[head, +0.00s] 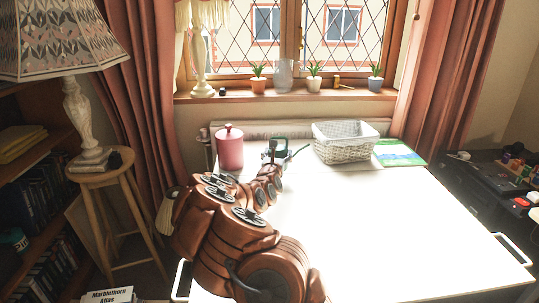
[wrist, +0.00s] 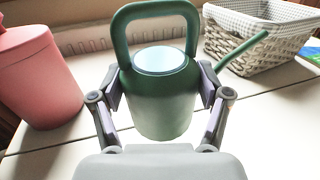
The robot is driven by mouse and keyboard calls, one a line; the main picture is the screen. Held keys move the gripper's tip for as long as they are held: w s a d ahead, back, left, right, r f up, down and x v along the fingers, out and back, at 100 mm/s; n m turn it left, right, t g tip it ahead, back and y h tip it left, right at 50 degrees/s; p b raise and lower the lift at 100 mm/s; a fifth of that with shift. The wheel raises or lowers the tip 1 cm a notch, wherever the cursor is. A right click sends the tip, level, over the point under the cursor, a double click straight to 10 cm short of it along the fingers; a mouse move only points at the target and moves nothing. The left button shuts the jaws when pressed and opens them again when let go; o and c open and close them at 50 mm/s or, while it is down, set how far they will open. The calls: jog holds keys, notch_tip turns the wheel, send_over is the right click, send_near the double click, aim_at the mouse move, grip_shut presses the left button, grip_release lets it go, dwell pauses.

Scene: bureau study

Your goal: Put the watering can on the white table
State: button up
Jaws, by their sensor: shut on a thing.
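The green watering can (wrist: 155,105) is between the fingers of my gripper (wrist: 160,88) in the wrist view, upright, with its handle arched above and its thin spout pointing right. My gripper is shut on its body from both sides. In the head view the watering can (head: 282,144) shows small at the far part of the white table (head: 400,225), partly hidden by my gripper and arm. I cannot tell whether its base touches the tabletop.
A pink lidded canister (head: 229,150) stands left of the can. A white wicker basket (head: 345,148) and a blue-green picture (head: 399,153) are to the right. Potted plants (head: 258,84) line the windowsill behind. The table's front right is clear.

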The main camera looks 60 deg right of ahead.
jog(key=w+d, duration=0.6)
jog(key=w, duration=0.1)
jog(key=shift+w+f+b, duration=0.35)
jog(key=shift+w+f, duration=0.05)
jog(key=shift+w+d+f, duration=0.1)
jog(key=shift+f, duration=1.6)
jog(key=shift+f, duration=0.15)
jog(key=o, duration=1.5)
